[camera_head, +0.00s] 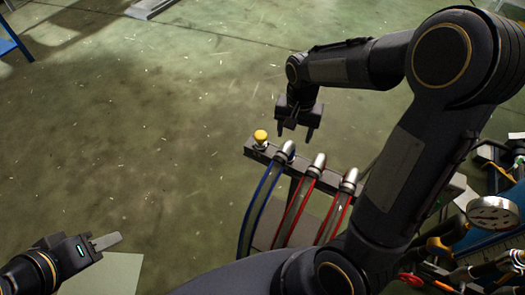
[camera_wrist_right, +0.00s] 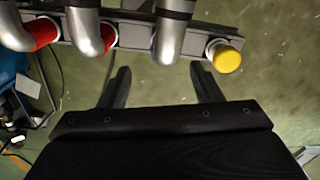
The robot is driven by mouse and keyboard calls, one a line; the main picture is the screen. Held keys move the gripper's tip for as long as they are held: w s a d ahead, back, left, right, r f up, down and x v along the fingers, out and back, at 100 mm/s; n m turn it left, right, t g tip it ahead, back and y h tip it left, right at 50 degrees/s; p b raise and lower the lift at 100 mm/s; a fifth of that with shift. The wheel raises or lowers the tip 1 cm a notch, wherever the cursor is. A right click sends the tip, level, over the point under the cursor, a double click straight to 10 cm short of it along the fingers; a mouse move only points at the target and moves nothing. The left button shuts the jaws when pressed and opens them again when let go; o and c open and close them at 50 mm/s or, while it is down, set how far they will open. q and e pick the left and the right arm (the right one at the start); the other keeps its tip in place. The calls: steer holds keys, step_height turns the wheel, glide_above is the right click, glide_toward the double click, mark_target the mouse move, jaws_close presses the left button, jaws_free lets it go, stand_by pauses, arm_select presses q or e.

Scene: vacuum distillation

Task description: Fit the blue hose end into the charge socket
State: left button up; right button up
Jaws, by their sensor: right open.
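The blue hose (camera_head: 262,200) ends in a silver metal elbow (camera_head: 286,149) on a dark rack bar, leftmost of three hose ends. In the right wrist view its metal end (camera_wrist_right: 168,40) lies just beyond the fingertips, roughly between them. My right gripper (camera_head: 296,134) is open and empty near this end; the wrist view shows both its fingers (camera_wrist_right: 161,72) apart with nothing held. My left gripper (camera_head: 105,241) is at the lower left, far from the hoses; its jaw opening is unclear. I cannot make out the charge socket.
Two red hoses with metal ends (camera_head: 318,162) (camera_head: 350,177) sit right of the blue one. A yellow knob (camera_head: 261,136) tops the rack bar's left end. A gauge (camera_head: 493,212) and pipework crowd the right edge. Open floor (camera_head: 130,130) lies left.

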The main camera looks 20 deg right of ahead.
steer(key=shift+w+a+f, duration=0.25)
steer(key=shift+w+f, duration=0.2)
steer(key=shift+f, duration=0.05)
steer(key=shift+w+f, duration=0.1)
steer(key=shift+f, duration=0.25)
steer(key=f, duration=0.2)
steer(key=f+b, duration=0.1)
steer(key=f, duration=0.4)
steer(key=shift+s+a, duration=0.2)
steer(key=shift+s, duration=0.2)
steer(key=shift+c, duration=0.3)
steer(key=shift+r, duration=0.1)
jaws_close()
